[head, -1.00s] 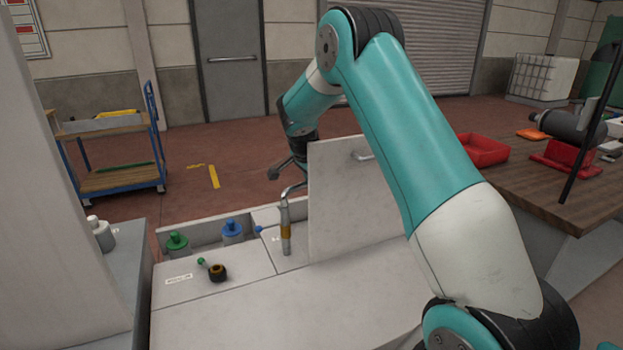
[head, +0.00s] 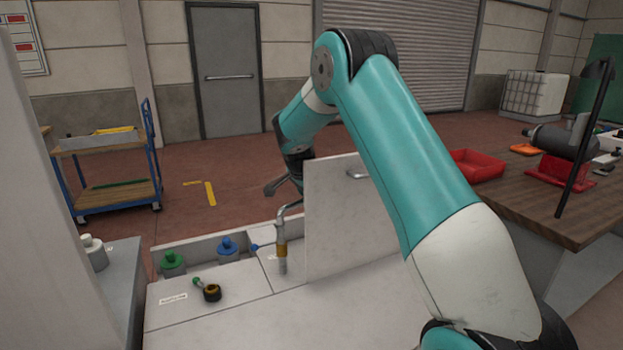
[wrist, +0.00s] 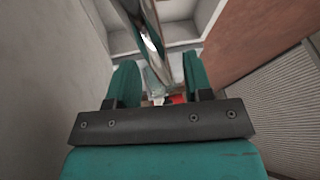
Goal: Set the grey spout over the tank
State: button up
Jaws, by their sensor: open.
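The grey spout (head: 282,262) is a thin upright metal pipe with a brass-coloured collar, standing on the pale machine top. Its upper end bends right, behind the upright white panel. A pale-walled open recess (head: 200,243) lies behind the machine top and looks like the tank; its inside is mostly hidden. My gripper (wrist: 160,78) is open, with its two green fingers apart. The shiny pipe of the spout (wrist: 146,35) passes between or just beyond the fingers; I cannot tell if they touch. In the head view the gripper is partly hidden behind the panel.
The upright white panel (head: 336,215) with a handle stands beside the spout. Green (head: 172,260) and blue (head: 227,246) capped containers sit in the recess. A wooden bench (head: 525,195) with red trays is at right.

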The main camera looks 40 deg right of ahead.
notch_tip(320, 180, up, 20)
dwell(0.3)
